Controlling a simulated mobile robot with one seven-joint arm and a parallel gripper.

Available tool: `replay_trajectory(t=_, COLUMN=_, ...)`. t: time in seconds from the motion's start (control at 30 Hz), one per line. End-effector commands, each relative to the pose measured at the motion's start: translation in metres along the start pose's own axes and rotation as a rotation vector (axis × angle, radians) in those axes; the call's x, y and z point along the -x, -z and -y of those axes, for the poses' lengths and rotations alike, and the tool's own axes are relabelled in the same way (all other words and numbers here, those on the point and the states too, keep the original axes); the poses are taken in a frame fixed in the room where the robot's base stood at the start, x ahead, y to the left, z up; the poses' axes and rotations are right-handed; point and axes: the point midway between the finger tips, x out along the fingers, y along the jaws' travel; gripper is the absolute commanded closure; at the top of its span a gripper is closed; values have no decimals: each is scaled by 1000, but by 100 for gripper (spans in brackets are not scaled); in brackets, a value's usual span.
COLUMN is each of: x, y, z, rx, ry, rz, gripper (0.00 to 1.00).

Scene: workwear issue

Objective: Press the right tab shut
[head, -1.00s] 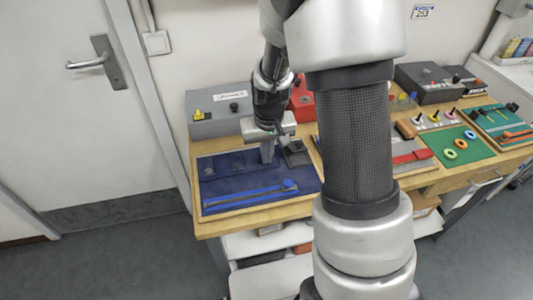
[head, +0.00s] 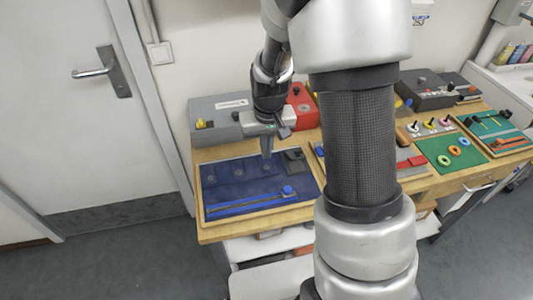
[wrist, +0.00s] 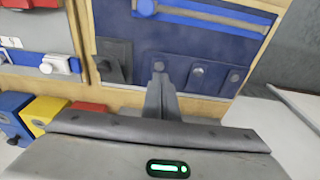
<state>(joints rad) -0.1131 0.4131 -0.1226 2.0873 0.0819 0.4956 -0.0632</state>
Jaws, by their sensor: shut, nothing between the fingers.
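A dark blue board (head: 228,201) lies on the wooden bench, with a row of blue tabs with round studs along its back part. The left tab (head: 210,173) and middle tab (head: 238,171) show in the head view. The right tab (wrist: 157,66) is just beyond my fingertips in the wrist view and partly hidden by them. I cannot tell whether it lies flat or stands slightly raised. My gripper (head: 267,156) is shut and empty, pointing down at the right tab. Its fingers also show in the wrist view (wrist: 161,78). Whether they touch the tab is unclear.
A dark grey block (head: 294,160) stands just right of the tabs. A blue strap (head: 245,203) with a slider runs along the board's front. A grey box (head: 215,120) and a red box (head: 302,108) stand behind. More boards lie to the right.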

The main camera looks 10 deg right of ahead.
Motion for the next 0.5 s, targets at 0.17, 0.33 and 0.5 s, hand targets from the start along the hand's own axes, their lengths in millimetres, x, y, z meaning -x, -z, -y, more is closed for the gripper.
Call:
replay_trajectory(t=0.17, x=44, y=-10, z=0, rx=2, ry=1, rz=-7, gripper=100)
replay_trajectory(t=0.33, x=76, y=-20, z=0, rx=2, ry=0, rz=-5, gripper=100)
replay_trajectory(t=0.5, x=93, y=-27, z=0, rx=1, ry=1, rz=-2, gripper=100)
